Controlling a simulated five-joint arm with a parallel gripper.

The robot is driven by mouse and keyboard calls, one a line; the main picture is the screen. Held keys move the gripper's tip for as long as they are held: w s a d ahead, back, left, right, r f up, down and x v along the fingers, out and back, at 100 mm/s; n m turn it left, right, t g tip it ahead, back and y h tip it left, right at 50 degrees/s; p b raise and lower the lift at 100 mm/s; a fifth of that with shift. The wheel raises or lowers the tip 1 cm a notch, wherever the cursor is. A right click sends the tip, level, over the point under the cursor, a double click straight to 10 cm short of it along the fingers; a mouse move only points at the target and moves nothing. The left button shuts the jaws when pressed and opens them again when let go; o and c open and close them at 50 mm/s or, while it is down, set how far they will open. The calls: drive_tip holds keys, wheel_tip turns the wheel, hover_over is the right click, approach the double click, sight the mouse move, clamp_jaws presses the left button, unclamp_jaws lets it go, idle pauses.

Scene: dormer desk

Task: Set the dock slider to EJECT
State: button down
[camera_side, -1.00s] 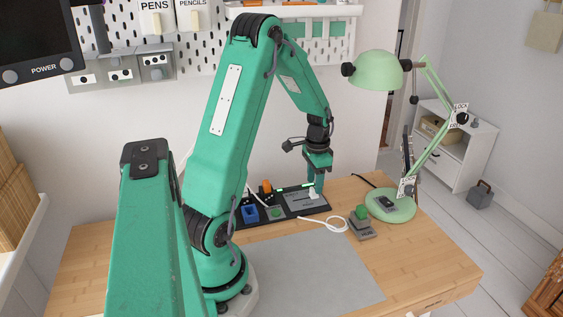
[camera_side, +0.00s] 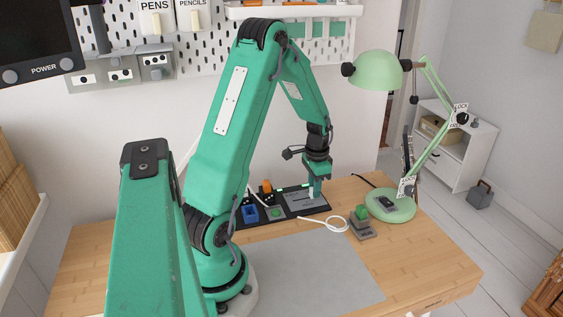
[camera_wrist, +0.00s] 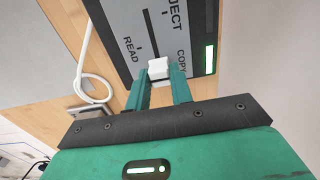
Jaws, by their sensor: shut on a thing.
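The dock (camera_side: 322,207) is a dark unit with a grey panel on the desk, below my gripper in the side view. In the wrist view its grey panel (camera_wrist: 118,22) carries the words READ, COPY and a partly cropped EJECT, with a dark slot line. The white slider knob (camera_wrist: 159,68) sits at the near end of the visible slot, between READ and COPY. My gripper (camera_wrist: 160,78) is shut on the knob, one green finger on each side. In the side view my gripper (camera_side: 314,191) is down at the panel and largely hides the knob.
A blue part (camera_side: 250,213) and an orange part (camera_side: 267,186) are at the dock's left. A white cable (camera_side: 325,224) curls in front. A small grey block with a green top (camera_side: 361,216) and the green lamp (camera_side: 389,208) stand to the right. The grey mat (camera_side: 300,270) is clear.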

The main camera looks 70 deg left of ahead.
sight(294, 201)
drive_tip(key=shift+s, duration=3.25)
drive_tip(key=c, duration=1.3)
unclamp_jaws()
drive_tip(key=shift+o, duration=0.5)
drive_tip(key=shift+r, duration=0.1)
drive_tip(key=shift+r, duration=0.2)
wheel_tip(294, 201, up, 7)
drive_tip(key=shift+r, duration=0.15)
